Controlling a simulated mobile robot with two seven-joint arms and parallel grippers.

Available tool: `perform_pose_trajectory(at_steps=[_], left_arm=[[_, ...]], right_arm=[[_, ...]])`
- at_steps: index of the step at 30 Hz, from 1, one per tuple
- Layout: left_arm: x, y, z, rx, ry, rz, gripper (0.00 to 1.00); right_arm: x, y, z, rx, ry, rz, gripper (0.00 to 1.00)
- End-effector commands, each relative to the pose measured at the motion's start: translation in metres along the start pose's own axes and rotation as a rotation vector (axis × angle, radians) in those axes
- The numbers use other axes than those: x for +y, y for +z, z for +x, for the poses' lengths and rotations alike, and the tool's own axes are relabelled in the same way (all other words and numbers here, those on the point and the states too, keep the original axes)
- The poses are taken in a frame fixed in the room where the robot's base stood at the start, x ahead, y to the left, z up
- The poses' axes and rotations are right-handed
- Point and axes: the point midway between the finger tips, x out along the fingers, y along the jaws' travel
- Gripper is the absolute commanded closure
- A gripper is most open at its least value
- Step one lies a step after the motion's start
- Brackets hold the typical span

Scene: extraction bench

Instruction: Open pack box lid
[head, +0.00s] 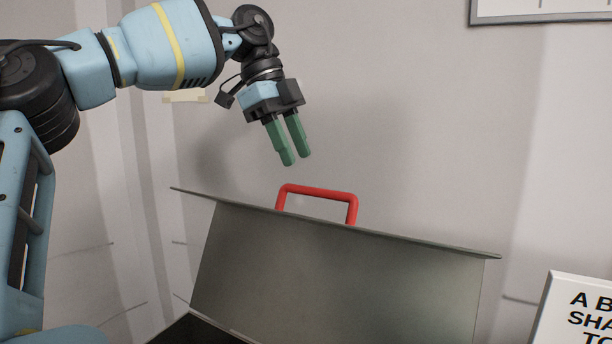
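The pack box shows as a grey metal panel (340,270) with a thin flange along its top edge. A red loop handle (318,190) stands up behind that flange, left of its middle. I cannot tell for certain which part is the lid or how far it is open. My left gripper (297,160) has two green fingers pointing down, with a gap between them and nothing held. It is above the handle and apart from it. My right gripper is not in view.
A plain pale wall (420,120) stands behind the box. A white sign (580,310) with black lettering is at the lower right. A framed board (540,8) hangs at the top right. The space right of my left gripper is clear.

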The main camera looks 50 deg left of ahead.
Motion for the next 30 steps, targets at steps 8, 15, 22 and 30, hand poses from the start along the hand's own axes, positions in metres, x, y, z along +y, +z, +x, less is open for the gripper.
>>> perform_pose_trajectory(at_steps=[8,15,22,30], left_arm=[[0.001,0.000,0.040,0.001,0.001,0.001,0.64],[0.000,0.000,0.055,0.002,-0.001,0.000,0.64],[0.000,0.000,0.057,0.001,-0.001,0.000,0.64],[0.000,0.000,0.056,0.001,-0.001,-0.001,0.95]], right_arm=[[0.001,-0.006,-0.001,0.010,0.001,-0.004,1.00],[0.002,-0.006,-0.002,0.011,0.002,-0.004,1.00],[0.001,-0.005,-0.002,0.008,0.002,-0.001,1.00],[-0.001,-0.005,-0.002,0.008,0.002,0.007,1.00]])
